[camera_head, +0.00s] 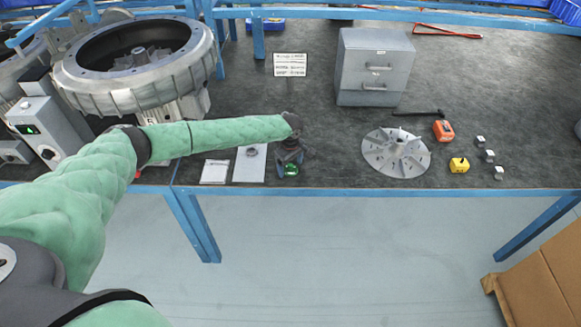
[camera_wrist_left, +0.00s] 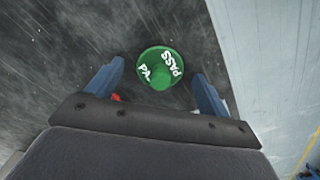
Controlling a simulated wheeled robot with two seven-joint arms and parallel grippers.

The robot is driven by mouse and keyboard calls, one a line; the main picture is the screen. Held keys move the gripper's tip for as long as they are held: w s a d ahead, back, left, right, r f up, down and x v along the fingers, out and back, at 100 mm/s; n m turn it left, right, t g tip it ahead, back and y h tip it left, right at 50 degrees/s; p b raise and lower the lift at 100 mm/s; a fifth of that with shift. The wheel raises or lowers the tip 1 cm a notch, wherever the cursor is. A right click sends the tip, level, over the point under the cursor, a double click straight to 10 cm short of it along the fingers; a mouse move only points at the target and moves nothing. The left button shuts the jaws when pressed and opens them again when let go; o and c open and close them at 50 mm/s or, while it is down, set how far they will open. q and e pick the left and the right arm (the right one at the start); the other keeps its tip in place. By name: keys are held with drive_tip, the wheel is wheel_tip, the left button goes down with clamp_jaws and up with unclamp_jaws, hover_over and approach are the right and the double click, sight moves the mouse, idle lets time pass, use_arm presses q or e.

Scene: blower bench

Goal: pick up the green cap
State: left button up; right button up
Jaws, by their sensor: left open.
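In the head view the green cap (camera_head: 291,169) shows just below my left gripper (camera_head: 289,160), near the bench's front edge. My left gripper is open and points down over it.
A grey drawer cabinet (camera_head: 374,66) stands behind. The mat between cap and disc is clear.

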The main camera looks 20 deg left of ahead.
use_arm(q)
drive_tip(key=shift+f, duration=0.2)
drive_tip(key=c, duration=1.1)
